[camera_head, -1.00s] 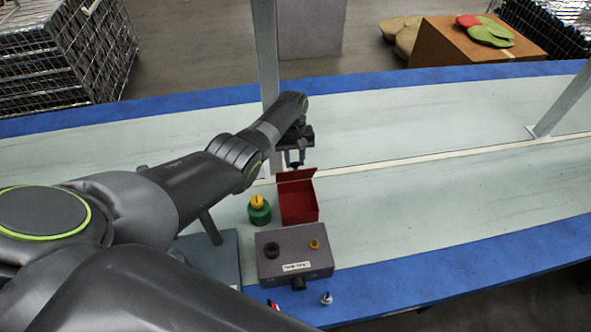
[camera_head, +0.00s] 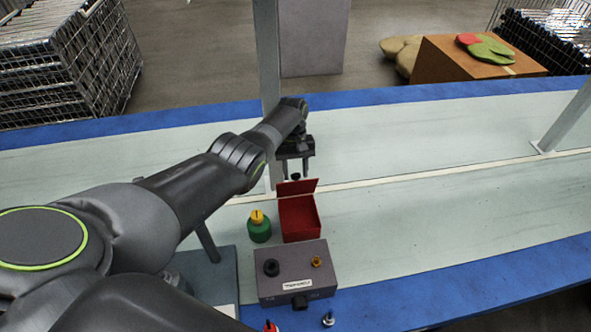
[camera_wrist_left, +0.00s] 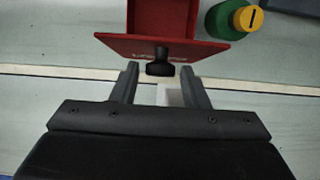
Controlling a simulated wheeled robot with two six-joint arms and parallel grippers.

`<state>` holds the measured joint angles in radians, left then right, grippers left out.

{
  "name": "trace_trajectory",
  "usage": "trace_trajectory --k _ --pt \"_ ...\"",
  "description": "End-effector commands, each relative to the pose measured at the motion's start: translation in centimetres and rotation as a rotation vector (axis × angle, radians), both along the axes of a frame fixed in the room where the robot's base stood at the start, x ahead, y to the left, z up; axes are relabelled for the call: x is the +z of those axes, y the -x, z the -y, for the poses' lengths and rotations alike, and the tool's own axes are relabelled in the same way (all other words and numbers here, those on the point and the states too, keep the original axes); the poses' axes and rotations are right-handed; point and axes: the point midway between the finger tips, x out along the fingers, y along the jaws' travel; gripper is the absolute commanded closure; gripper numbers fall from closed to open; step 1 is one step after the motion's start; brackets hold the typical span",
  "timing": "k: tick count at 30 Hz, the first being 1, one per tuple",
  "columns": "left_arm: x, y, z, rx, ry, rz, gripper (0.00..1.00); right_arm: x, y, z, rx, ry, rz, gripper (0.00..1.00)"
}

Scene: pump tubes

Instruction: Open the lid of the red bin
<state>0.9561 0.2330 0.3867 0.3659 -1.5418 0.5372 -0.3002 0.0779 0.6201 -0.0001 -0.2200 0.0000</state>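The red bin (camera_head: 300,222) stands on the pale table top; its lid (camera_head: 297,187) is raised, standing up at the bin's far edge, so the red inside shows. In the left wrist view the lid (camera_wrist_left: 185,51) appears edge-on with its black knob (camera_wrist_left: 160,68) pointing toward my gripper, and part of the bin (camera_wrist_left: 162,16) shows beyond. My left gripper (camera_head: 296,174) is behind the lid. Its two fingers are apart, with the knob near the gap between their tips (camera_wrist_left: 159,76), and nothing is clamped. My right gripper is not in view.
A green bottle with a yellow cap (camera_head: 259,228) stands left of the bin. A grey control box (camera_head: 296,273) sits just in front. A metal post (camera_head: 268,60) rises behind my left arm.

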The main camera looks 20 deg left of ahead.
Motion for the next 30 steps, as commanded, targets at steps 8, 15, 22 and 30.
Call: trace_trajectory --k 8,15,22,30 --pt "0.0 0.0 0.0 0.0 -0.001 0.001 0.52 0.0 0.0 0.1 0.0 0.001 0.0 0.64" --pt "1.6 -0.1 0.0 0.0 -0.001 0.003 0.52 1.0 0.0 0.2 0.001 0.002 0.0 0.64" --pt "5.1 -0.1 0.0 -0.001 -0.001 0.004 0.52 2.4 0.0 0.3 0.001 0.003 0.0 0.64" --pt "8.6 -0.1 -0.1 0.0 -0.002 0.002 0.52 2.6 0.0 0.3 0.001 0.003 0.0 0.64"
